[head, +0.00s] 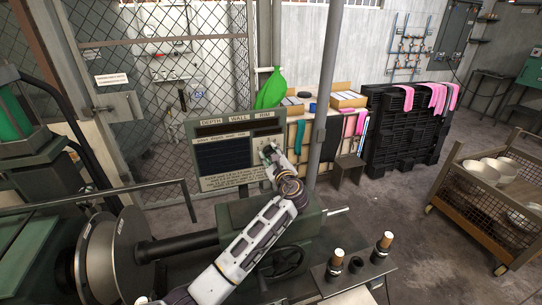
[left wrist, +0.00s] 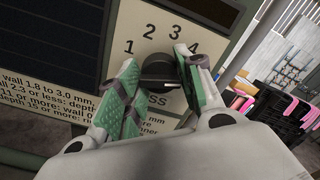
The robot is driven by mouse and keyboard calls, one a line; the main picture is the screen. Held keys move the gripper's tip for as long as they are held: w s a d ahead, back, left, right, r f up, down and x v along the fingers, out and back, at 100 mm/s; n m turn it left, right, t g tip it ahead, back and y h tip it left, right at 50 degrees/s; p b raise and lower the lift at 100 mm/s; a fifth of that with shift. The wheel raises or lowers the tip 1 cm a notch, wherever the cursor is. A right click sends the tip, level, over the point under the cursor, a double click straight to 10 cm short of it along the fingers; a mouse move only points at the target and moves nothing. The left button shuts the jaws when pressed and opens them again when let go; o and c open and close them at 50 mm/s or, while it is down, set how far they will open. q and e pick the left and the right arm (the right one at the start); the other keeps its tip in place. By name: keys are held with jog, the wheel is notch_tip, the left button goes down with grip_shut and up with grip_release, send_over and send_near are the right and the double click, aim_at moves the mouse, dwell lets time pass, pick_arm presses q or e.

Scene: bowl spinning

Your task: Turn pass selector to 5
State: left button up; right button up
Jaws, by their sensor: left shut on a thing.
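The pass selector is a black round knob (left wrist: 158,68) on a beige panel in the left wrist view. The numerals 1, 2, 3 and 4 curve above it. A 5 is not visible; the right finger covers the area past the 4. Which numeral the knob points at I cannot tell. In the head view my left gripper (head: 268,155) reaches the right part of the upright sign panel (head: 222,158), hiding the knob. My right gripper is in neither view.
A green machine with a handwheel (head: 290,262) and a large metal disc (head: 108,262) stands below my arm. Two wooden-topped levers (head: 383,245) are at the lower right. A grey post (head: 326,90) rises right of the panel. A cart (head: 490,205) holds bowls.

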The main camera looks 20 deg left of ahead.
pick_arm(q)
jog(key=shift+f, duration=0.15)
dwell(0.3)
jog(key=o, duration=1)
jog(key=v, duration=1.2)
jog(key=shift+d, duration=0.1)
